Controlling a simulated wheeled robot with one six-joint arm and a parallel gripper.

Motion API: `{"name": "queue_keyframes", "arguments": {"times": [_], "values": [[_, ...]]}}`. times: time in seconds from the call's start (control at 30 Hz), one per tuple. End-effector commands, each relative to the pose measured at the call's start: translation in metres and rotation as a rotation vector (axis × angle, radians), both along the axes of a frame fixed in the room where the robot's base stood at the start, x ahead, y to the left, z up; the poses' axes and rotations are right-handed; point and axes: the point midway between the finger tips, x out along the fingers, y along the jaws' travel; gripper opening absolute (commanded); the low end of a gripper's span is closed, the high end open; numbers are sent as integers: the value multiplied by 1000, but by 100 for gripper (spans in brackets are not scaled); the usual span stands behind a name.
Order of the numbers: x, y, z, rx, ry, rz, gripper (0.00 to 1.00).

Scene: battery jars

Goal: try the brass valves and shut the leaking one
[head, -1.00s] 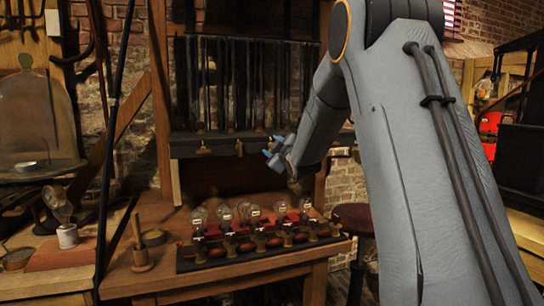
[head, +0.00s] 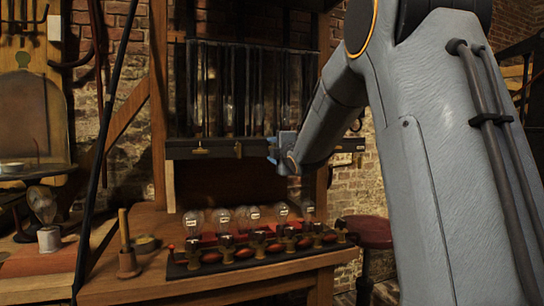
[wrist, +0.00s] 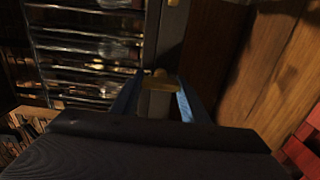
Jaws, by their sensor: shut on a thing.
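A row of tall glass jars (head: 229,95) stands in a dark rack above the bench. Brass valves sit along the rack's lower ledge. The left valve (head: 200,152) lies crosswise and another valve (head: 238,149) stands more upright. My gripper (head: 274,146) is at the ledge to the right of these. In the wrist view its blue fingers (wrist: 157,95) are on either side of a brass valve (wrist: 157,82) and shut on it. The fingers hide part of that valve in the head view. I cannot make out a leak.
Below the ledge, a board (head: 225,266) with several glass bulbs (head: 254,217) stands on the wooden bench (head: 150,288). A wooden post in a holder (head: 127,260) stands left of it. A dark red stool (head: 367,231) is at the right. Open space lies between ledge and bulbs.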

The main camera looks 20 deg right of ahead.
Motion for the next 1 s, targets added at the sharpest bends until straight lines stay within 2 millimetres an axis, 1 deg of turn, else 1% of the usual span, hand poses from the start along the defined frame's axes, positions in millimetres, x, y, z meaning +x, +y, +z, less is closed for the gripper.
{"name": "queue_keyframes", "arguments": {"times": [0.53, 0.57, 0.63, 0.67, 0.9, 1.0], "values": [[0, 0, -1, -22, 3, 0, 18], [0, 0, -1, -22, 3, 0, 46], [0, 0, -1, -22, 3, 0, 57], [0, 0, -1, -22, 2, 0, 59], [0, 0, -1, -21, 1, 0, 59], [-4, 0, 0, -21, 0, 0, 59]]}}
